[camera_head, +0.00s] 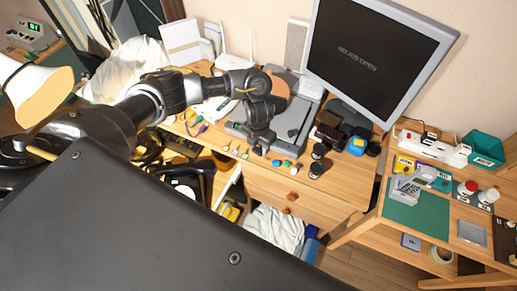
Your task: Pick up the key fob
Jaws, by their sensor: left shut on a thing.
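My left arm reaches in from the left over the wooden desk. Its gripper (258,149) points down near the desk's front edge, beside a row of small coloured objects. The gripper is shut on a small dark thing at its fingertips. The thing is mostly hidden by the fingers; it fits the key fob, but it is too small to make out clearly. I cannot tell whether it still touches the desk. My right gripper is out of view.
A monitor (378,55) stands behind. An open drawer is below left. A side table with a green mat (418,217) stands right.

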